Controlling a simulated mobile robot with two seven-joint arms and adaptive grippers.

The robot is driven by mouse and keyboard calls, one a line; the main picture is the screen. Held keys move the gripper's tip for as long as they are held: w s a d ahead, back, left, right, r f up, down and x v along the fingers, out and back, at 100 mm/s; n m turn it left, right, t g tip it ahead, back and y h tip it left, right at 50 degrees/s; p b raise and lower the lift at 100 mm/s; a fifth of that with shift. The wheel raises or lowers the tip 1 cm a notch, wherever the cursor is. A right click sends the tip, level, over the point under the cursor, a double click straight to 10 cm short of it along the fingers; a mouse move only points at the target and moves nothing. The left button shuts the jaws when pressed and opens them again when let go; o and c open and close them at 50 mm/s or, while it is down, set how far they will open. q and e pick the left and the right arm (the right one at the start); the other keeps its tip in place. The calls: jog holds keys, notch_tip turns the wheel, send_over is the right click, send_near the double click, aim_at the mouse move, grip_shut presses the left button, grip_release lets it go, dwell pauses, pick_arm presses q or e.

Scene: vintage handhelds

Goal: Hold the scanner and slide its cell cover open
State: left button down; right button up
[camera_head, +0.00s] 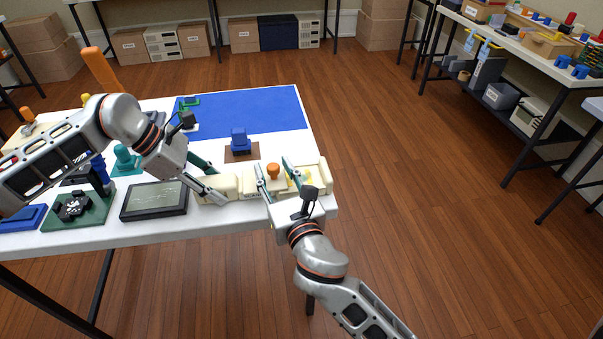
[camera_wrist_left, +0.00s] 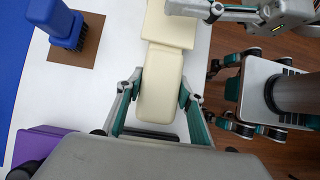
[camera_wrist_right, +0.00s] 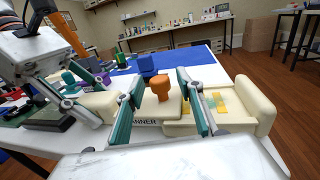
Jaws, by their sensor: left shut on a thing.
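The cream scanner (camera_head: 323,173) lies along the table's front right edge. My left gripper (camera_wrist_left: 160,88) is shut on its narrow left end, with one finger on each side. The cell cover (camera_wrist_right: 172,104) is a cream plate with an upright orange knob (camera_wrist_right: 160,87); the knob also shows in the head view (camera_head: 273,170). Right of the cover, an open recess with yellow and green patches (camera_wrist_right: 216,103) shows. My right gripper (camera_wrist_right: 160,108) is open, its fingers standing left and right of the knob, apparently with gaps. Part of the cover is hidden by the fingers.
A dark framed panel (camera_head: 154,201) and a green board (camera_head: 80,208) lie to the left. The blue mat (camera_head: 270,107) at the back is mostly clear. The table's front edge is close to the scanner.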

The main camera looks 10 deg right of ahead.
jog(key=s+d, duration=0.2)
jog(key=s, duration=0.9)
pick_arm(q)
jog(key=c, duration=1.3)
grip_release()
jog(key=shift+o, duration=0.2)
jog(key=shift+v, duration=3.75)
jog(key=shift+a, duration=0.1)
